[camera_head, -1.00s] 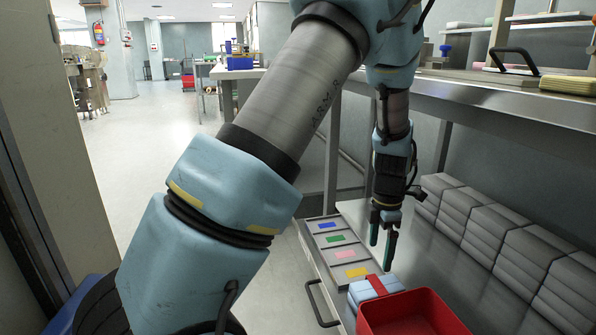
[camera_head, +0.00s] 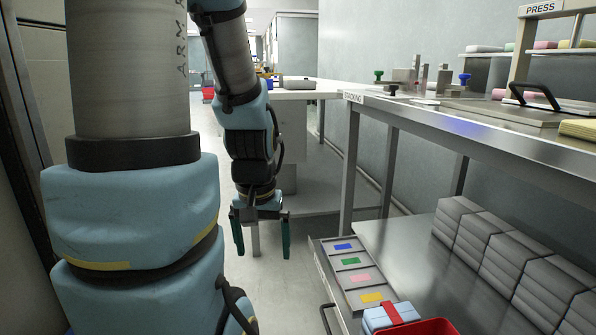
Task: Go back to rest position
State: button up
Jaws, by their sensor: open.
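My gripper (camera_head: 262,240) hangs pointing down over the floor, left of the lower shelf. My blue and grey arm fills the left side of the view.
A drawer tray (camera_head: 331,264) with blue, green, pink and yellow labels lies right of my gripper. A pale blue bundle with a red band (camera_head: 391,316) and a red bin (camera_head: 432,327) stand at the bottom. Grey stacks (camera_head: 507,257) line the shelf under the steel bench (camera_head: 480,122).

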notch_tip(320, 180, up, 37)
jog(key=p, duration=3.5)
jog(key=shift+w+r, duration=0.15)
jog(key=shift+d, duration=0.1)
